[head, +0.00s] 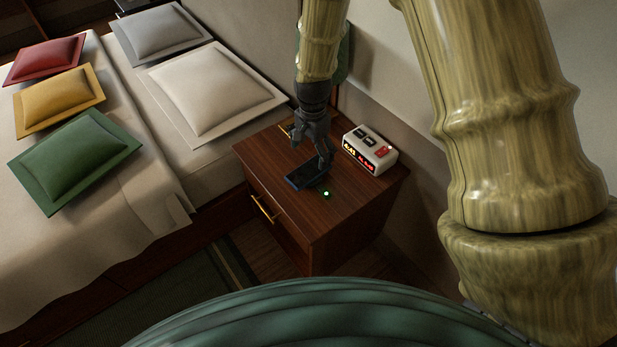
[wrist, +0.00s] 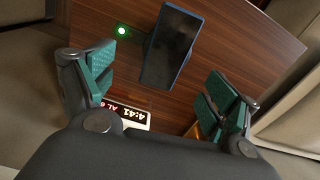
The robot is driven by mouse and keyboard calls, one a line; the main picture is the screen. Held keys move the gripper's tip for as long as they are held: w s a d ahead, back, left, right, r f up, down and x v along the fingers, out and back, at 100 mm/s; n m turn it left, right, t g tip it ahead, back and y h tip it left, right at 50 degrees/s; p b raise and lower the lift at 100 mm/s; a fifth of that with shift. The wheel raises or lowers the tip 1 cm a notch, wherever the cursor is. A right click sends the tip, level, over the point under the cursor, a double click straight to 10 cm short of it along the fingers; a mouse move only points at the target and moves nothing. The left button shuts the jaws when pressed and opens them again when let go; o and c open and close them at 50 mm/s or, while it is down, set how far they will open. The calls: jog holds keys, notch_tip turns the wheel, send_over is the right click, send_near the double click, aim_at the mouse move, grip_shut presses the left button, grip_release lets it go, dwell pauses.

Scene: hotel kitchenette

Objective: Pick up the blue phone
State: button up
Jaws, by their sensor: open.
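My gripper (head: 312,152) is right above the phone in the head view, pointing down. In the wrist view my gripper (wrist: 160,82) is open, with teal pads spread wide and nothing between them. The fingers partly cover the phone in the head view. I cannot tell the exact gap between fingertips and phone.
A white alarm clock (head: 370,150) with red digits stands beside the phone, close to my gripper. A small green light spot (head: 326,194) shows on the nightstand near the phone. A bed with several pillows (head: 215,95) is at left. The wall is close behind the nightstand.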

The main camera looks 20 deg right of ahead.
aim_at(309, 171)
jog(key=shift+m, duration=0.3)
jog(key=shift+w+a+f+p, duration=0.1)
jog(key=shift+w+f, duration=0.1)
jog(key=shift+f, duration=1.35)
jog(key=shift+w+a+f+p, duration=0.15)
jog(key=shift+w+f, duration=0.1)
jog(key=shift+f, duration=1.3)
jog(key=shift+w+a+f+p, duration=0.1)
jog(key=shift+w+f, duration=0.1)
jog(key=shift+f, duration=1.35)
jog(key=c, duration=1.2)
jog(key=shift+r, duration=0.1)
jog(key=shift+c, duration=0.2)
